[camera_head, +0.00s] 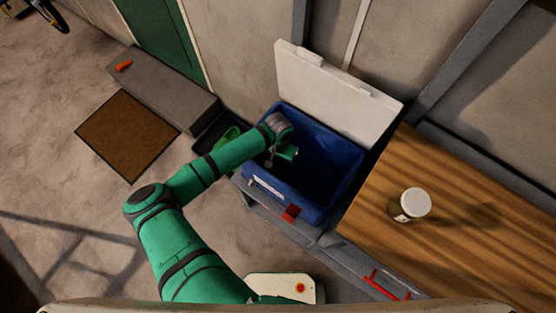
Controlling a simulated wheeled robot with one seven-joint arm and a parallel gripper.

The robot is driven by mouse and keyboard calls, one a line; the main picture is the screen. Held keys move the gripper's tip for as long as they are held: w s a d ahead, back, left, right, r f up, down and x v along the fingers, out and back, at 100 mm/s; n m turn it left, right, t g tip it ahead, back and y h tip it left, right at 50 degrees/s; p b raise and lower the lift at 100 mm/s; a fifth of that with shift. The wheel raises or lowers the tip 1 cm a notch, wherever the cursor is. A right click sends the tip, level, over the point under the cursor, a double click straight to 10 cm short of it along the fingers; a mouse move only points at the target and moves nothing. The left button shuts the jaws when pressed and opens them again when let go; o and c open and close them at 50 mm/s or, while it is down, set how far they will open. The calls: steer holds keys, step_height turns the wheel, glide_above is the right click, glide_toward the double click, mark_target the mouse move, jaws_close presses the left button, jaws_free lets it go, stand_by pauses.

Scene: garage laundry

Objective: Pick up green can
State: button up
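My gripper (271,159) reaches into the bin's mouth from the left, with a grey finger part beside the green cylinder. The view is small and dark there. I cannot tell whether the fingers are closed on the cylinder or only next to it. The blue bin (264,181) stands open, with its white lid (335,92) tilted up behind it. Its inside is mostly in shadow.
A wooden worktop (460,222) with a white-lidded jar (411,205) is at the right. A dark tray (207,139) with a green item lies left of the bin. A grey step (165,92) bears an orange object (123,65). A brown mat (128,135) lies on open floor.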

steer(key=c, duration=1.1)
steer(key=shift+r, duration=0.15)
